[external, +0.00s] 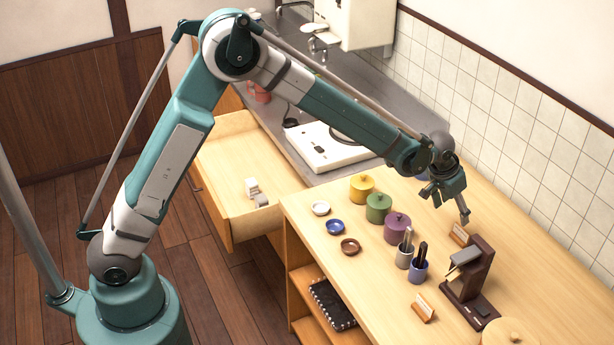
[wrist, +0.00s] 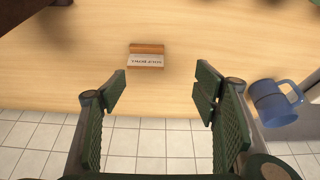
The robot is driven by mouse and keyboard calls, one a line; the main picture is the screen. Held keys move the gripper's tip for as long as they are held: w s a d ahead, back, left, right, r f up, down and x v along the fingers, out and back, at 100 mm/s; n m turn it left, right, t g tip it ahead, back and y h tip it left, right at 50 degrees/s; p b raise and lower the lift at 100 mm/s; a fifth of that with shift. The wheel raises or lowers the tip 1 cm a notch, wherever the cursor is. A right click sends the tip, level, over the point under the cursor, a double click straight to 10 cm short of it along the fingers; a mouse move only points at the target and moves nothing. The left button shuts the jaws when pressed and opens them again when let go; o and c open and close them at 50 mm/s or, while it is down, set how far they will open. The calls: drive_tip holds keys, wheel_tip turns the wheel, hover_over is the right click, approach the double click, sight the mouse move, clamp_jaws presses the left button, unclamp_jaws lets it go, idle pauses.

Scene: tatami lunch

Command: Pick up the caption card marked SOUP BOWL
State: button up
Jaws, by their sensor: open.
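A caption card (wrist: 146,62) in a small wooden holder (wrist: 147,47) lies on the counter in the wrist view, ahead of my gripper (wrist: 161,91). Its lettering is upside down and small; it looks like SOUP BOWL, but I cannot read it surely. In the external view a card in a wooden holder (external: 459,236) stands just below my gripper (external: 450,207), near the dark wooden stand. A second card holder (external: 423,307) stands nearer the front edge; its lettering is not readable. My gripper is open, with nothing between its fingers, above the counter.
A dark wooden stand (external: 471,283) is close to the card. Two cups of utensils (external: 404,257) (external: 418,272) and yellow, green and purple lidded pots (external: 397,228) stand to the left. A blue mug (wrist: 272,102) is right in the wrist view. The tiled wall (external: 540,125) borders the counter.

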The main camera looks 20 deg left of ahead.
sight(462, 229)
drive_tip(key=d+f, duration=0.1)
drive_tip(key=s+d, duration=0.1)
drive_tip(key=shift+s+d+f, duration=0.2)
drive_tip(key=shift+d+f, duration=0.15)
drive_tip(key=shift+x, duration=1.25)
drive_tip(key=shift+w+f, duration=0.1)
drive_tip(key=shift+x, duration=2.5)
drive_tip(key=c, duration=0.9)
